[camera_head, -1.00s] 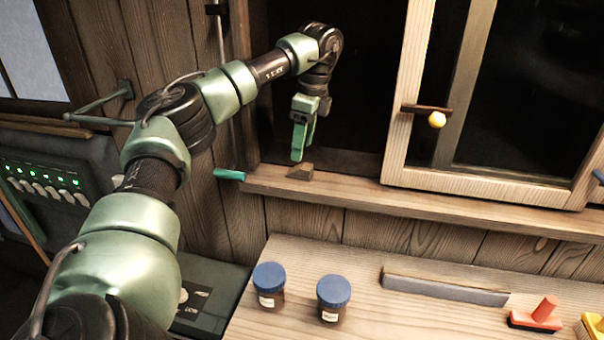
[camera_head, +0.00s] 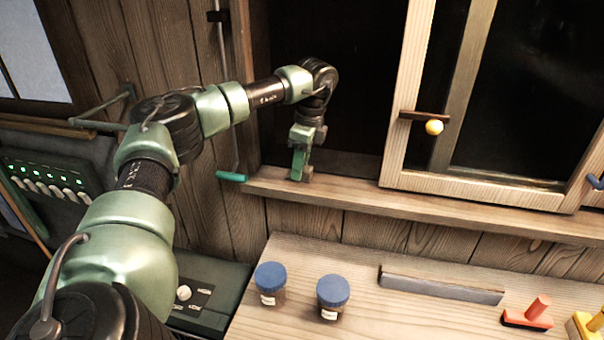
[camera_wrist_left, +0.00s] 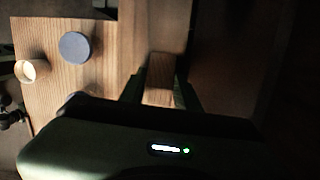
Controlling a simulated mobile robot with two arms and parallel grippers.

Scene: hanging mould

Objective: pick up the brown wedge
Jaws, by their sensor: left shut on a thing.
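The brown wedge (camera_wrist_left: 159,82) shows in the left wrist view as a small wooden block between the two green fingers. In the head view it is mostly hidden; a bit of brown (camera_head: 307,174) shows beside the fingertips, at the window sill (camera_head: 350,191). My left gripper (camera_head: 299,174) points down at the sill, and its fingers are shut on the wedge; it also shows in the left wrist view (camera_wrist_left: 160,92). I cannot tell whether the wedge still touches the sill. My right gripper is not in view.
A green handle (camera_head: 231,177) is close on the left. Below, the bench (camera_head: 385,318) holds two blue-lidded jars (camera_head: 270,287), a grey-edged bar (camera_head: 440,287) and a red tool (camera_head: 528,315).

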